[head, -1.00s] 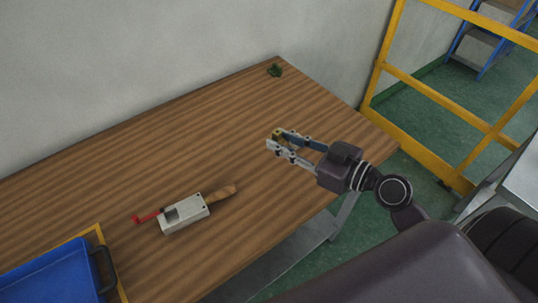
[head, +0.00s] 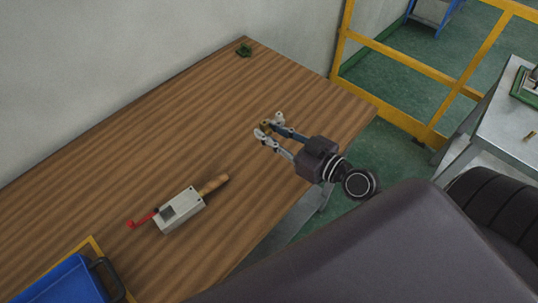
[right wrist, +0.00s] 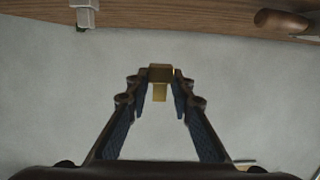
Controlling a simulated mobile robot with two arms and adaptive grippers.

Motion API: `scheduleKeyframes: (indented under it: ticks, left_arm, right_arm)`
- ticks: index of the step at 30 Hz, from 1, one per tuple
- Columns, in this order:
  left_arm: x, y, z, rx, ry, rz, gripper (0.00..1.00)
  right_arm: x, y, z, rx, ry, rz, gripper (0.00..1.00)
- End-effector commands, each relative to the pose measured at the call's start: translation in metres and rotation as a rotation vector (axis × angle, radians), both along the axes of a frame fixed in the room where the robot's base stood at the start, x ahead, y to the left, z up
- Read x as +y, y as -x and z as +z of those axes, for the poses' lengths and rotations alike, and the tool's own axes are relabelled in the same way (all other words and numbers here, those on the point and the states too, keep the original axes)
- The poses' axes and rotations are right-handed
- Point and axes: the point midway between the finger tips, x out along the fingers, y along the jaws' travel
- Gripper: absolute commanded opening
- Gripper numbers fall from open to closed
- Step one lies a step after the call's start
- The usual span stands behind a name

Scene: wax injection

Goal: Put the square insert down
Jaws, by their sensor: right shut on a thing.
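The square insert (right wrist: 160,74) is a small brass-coloured block with a narrower stub; in the right wrist view it sits between my right gripper's fingertips (right wrist: 160,86). In the head view the insert (head: 265,127) is a small yellowish spot partly hidden by the fingers. My right gripper (head: 269,128) is shut on it, over the right part of the wooden table (head: 130,150). The height above the wood is hard to tell. My left gripper is in neither view.
A grey metal tool (head: 180,211) with red lever and wooden handle lies front left of the gripper. Bare wood lies between. A yellow railing (head: 400,60) stands beyond.

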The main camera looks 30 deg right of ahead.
Motion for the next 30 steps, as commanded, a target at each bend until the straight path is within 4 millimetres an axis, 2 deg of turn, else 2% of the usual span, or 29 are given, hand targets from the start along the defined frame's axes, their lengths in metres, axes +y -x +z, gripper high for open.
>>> scheduleKeyframes:
  ticks: [1, 3, 10, 17, 30]
  left_arm:
    - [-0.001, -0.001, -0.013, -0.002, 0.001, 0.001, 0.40]
    - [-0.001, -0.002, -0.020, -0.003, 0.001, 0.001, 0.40]
    - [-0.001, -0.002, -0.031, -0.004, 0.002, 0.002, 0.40]
    - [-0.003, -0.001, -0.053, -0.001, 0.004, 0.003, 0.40]
    - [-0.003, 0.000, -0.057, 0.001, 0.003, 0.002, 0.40]
  right_arm:
    - [0.000, 0.000, -0.019, 0.002, -0.001, -0.001, 0.00]
    - [0.000, 0.000, -0.032, -0.001, -0.001, -0.001, 0.00]
    - [0.000, 0.000, -0.050, -0.002, -0.001, -0.001, 0.00]
    - [0.000, -0.001, -0.085, -0.001, -0.002, -0.003, 0.00]
    - [0.000, 0.000, -0.091, -0.003, 0.001, -0.001, 0.00]
